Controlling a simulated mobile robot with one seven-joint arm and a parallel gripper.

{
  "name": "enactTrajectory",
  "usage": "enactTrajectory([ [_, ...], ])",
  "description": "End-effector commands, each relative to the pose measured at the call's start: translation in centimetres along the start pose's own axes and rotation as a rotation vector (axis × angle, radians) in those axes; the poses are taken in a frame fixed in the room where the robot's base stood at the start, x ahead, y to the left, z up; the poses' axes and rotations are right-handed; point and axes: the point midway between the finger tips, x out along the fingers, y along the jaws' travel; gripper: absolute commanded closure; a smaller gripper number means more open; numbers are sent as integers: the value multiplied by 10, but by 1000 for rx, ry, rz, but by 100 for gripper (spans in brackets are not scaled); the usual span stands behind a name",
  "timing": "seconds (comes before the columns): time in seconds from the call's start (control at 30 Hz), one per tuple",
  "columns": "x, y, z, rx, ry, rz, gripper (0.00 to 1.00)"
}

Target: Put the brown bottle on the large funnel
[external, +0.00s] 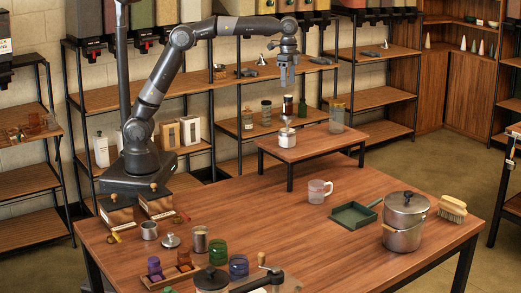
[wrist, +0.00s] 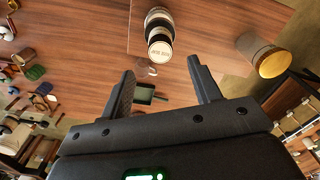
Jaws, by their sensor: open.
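The brown bottle (external: 287,105) stands upright above a silver can (external: 286,140) on the small raised table. A pale, funnel-like piece (external: 286,123) shows between bottle and can; it is small and partly hard to make out. My gripper (external: 287,88) is open, pointing down just above the bottle. In the wrist view, the bottle's labelled cap (wrist: 160,50) lies beyond and between the spread fingers of my gripper (wrist: 161,68), apart from both. The pale and dark rings of the stack show behind the cap.
A glass jar with a brown lid (external: 337,116) stands to the right on the raised table (external: 310,145).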

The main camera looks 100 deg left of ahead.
Motion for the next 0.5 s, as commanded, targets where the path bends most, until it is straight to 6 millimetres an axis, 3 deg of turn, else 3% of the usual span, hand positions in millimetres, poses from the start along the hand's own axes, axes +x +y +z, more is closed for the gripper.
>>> enactTrajectory([
  [0.1,-13,0,0,0,0,0,43],
  [0.33,-21,1,1,0,0,0,43],
  [0.5,-30,16,15,-13,24,-18,43],
])
